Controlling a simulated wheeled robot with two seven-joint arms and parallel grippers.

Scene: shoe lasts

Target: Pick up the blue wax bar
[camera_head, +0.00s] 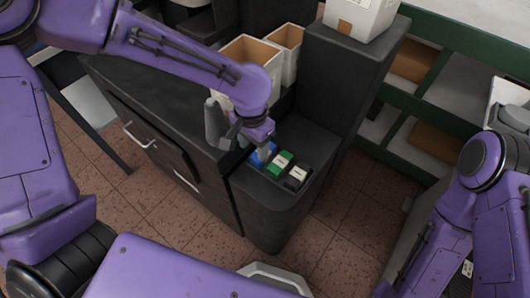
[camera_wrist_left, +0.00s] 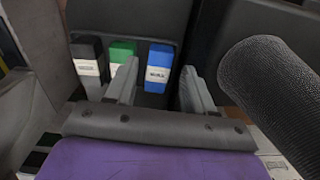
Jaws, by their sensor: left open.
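The blue wax bar (camera_head: 262,154) stands on the low dark shelf of the cabinet, at the left end of a row with a green bar (camera_head: 279,163) and a black bar (camera_head: 297,175). In the left wrist view the blue bar (camera_wrist_left: 159,62) has a white label and appears between the two fingers. My left gripper (camera_head: 264,148) is open and reaches down at the blue bar, partly covering it in the head view. In the left wrist view the open jaws (camera_wrist_left: 160,75) show a gap around the bar. My right gripper is not visible.
A dark rounded post (camera_head: 213,122) stands close beside my left gripper and looms large in the left wrist view (camera_wrist_left: 268,90). White boxes (camera_head: 247,62) stand behind my left arm. A taller dark block (camera_head: 345,62) rises behind the bars. Tiled floor is clear in front.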

